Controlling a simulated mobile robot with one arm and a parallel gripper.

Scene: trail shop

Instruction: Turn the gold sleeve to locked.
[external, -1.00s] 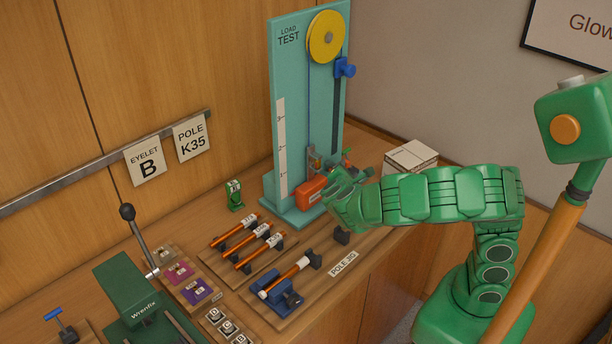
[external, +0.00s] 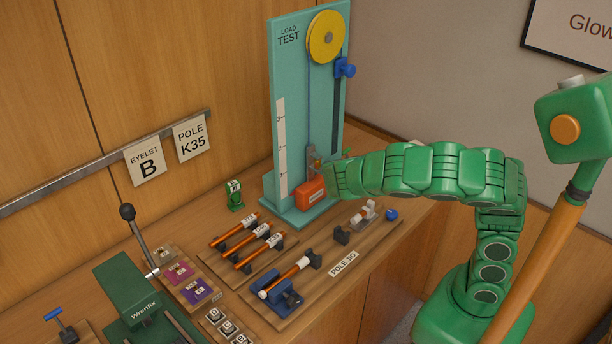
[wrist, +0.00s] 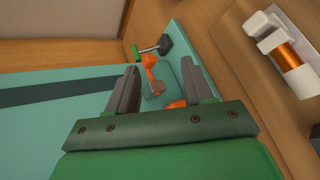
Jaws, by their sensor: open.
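In the external view a small carabiner-like fitting (external: 313,157) hangs at the foot of the teal load-test stand (external: 287,90), above an orange labelled weight (external: 311,194). A small orange-gold part (external: 319,163) shows on it; I cannot tell for sure that it is the sleeve. My gripper (external: 334,180) is just right of the weight, its fingers hard to make out there. In the wrist view my gripper (wrist: 158,66) is open. Between and beyond its fingers are an orange part (wrist: 150,63), a brown block (wrist: 155,86) and a green-tipped lever (wrist: 137,53). Nothing is gripped.
A wooden board (external: 318,273) in front carries a pole in dark holders, a white-and-orange piece (external: 366,212) and a blue knob (external: 391,214). Several orange poles lie on a rack left of it. A green press (external: 140,300) stands at the front left. Cards hang on the wall rail.

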